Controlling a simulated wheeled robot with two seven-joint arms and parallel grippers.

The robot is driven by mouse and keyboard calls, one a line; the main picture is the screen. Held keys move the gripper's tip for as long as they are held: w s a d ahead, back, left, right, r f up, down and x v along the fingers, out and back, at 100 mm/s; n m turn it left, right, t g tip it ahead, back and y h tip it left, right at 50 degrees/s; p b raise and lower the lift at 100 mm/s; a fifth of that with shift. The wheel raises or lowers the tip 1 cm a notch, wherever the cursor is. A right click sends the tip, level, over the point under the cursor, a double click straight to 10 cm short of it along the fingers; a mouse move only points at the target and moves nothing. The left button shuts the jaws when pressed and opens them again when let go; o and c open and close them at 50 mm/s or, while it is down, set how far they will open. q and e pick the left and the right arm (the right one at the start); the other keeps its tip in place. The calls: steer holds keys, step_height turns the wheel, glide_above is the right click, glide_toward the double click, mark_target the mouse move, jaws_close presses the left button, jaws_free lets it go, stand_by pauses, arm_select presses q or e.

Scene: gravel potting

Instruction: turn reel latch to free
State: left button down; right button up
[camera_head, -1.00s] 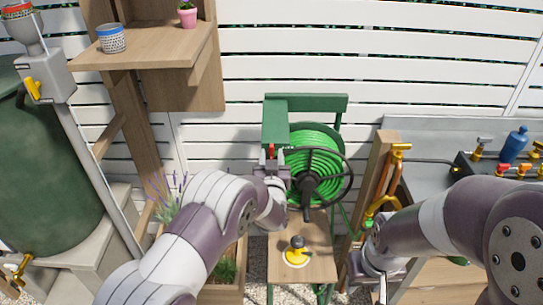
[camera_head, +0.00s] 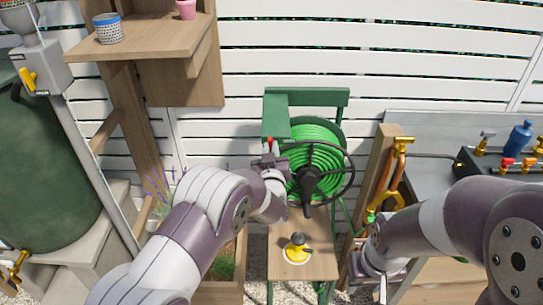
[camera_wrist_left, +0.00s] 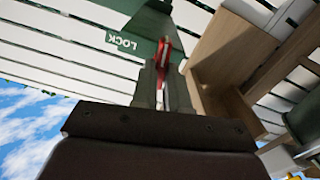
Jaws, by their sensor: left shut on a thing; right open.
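The hose reel (camera_head: 322,140) has a green frame, a bright green hose and a dark handwheel (camera_head: 311,180). Its red latch lever (camera_head: 270,142) stands at the left side of the frame, below the green top plate. My left gripper (camera_head: 269,158) is at the latch, shut on it. In the left wrist view the red latch (camera_wrist_left: 163,52) shows between the fingers (camera_wrist_left: 160,75), close to a green plate marked LOCK (camera_wrist_left: 122,42). The latch's lower end is hidden by the fingers. My right gripper (camera_head: 372,272) is low at the right, away from the reel, open.
A wooden board with a yellow-based knob (camera_head: 297,250) lies below the reel. A planter with lavender (camera_head: 160,190) and a wooden shelf (camera_head: 150,42) stand left. A bench with brass taps and a blue bottle (camera_head: 519,138) is right, beside a post with a yellow-handled tool (camera_head: 395,165).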

arm_select(q)
steer(key=shift+a+f+n+b, duration=0.1)
steer(key=shift+n+b, duration=2.55)
steer(key=shift+b, duration=0.75)
steer(key=shift+a+f+n+b, duration=0.1)
steer(key=shift+f+n+b, duration=0.05)
steer(key=shift+n+b, duration=2.9)
steer(key=shift+a+f+n+b, duration=0.1)
steer(key=shift+n+b, duration=2.1)
steer(key=shift+b, duration=1.6)
steer(key=c, duration=1.1)
jaws_free()
steer(key=shift+c, duration=0.2)
steer(key=s, duration=1.2)
steer(key=shift+s, duration=0.35)
